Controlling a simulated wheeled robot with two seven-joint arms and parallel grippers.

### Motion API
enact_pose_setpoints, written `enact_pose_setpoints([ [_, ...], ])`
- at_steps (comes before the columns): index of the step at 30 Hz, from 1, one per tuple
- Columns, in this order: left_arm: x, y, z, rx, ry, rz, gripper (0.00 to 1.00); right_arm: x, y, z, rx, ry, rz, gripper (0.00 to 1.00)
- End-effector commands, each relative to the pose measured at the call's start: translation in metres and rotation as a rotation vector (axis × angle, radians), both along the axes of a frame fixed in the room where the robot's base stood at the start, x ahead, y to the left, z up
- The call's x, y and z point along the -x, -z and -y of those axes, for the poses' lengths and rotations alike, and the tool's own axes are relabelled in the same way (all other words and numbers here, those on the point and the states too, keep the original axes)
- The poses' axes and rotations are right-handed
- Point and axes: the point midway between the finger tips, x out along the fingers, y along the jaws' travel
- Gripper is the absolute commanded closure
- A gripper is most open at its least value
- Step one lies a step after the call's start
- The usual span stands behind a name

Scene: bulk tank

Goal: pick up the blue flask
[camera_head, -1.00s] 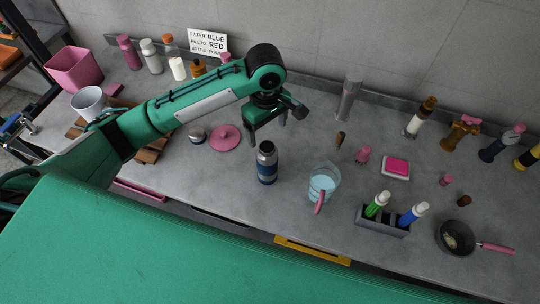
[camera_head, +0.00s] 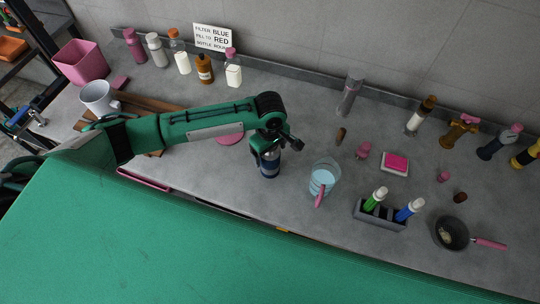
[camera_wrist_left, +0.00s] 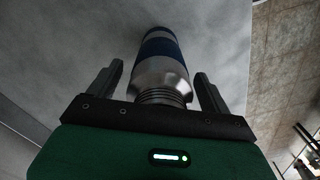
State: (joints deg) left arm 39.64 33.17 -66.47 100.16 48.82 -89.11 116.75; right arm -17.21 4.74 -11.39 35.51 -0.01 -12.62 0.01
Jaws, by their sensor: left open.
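The blue flask (camera_head: 270,165) stands on the grey counter, a blue and steel bottle partly hidden behind my left gripper in the head view. In the left wrist view the flask (camera_wrist_left: 162,62) shows its blue band and its ribbed steel neck toward me. My left gripper (camera_head: 268,153) is at the flask's upper part. In the left wrist view its two dark fingers (camera_wrist_left: 158,82) are open, one on each side of the flask, with a visible gap on both sides. My right gripper is not in view.
A grey holder (camera_head: 379,218) with green and blue bottles is further right. Several bottles line the wall.

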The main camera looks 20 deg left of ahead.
Motion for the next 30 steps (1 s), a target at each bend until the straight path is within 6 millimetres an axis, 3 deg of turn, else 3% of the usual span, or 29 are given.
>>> enact_pose_setpoints([
  [9,0.0,0.009,0.0,0.0,0.001,0.0,0.18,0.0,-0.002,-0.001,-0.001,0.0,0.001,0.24],
  [18,0.0,0.008,0.0,0.001,0.001,0.001,0.71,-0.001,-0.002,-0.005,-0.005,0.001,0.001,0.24],
  [30,-0.001,-0.001,0.001,0.002,0.0,0.002,0.71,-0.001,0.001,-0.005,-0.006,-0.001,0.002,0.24],
])
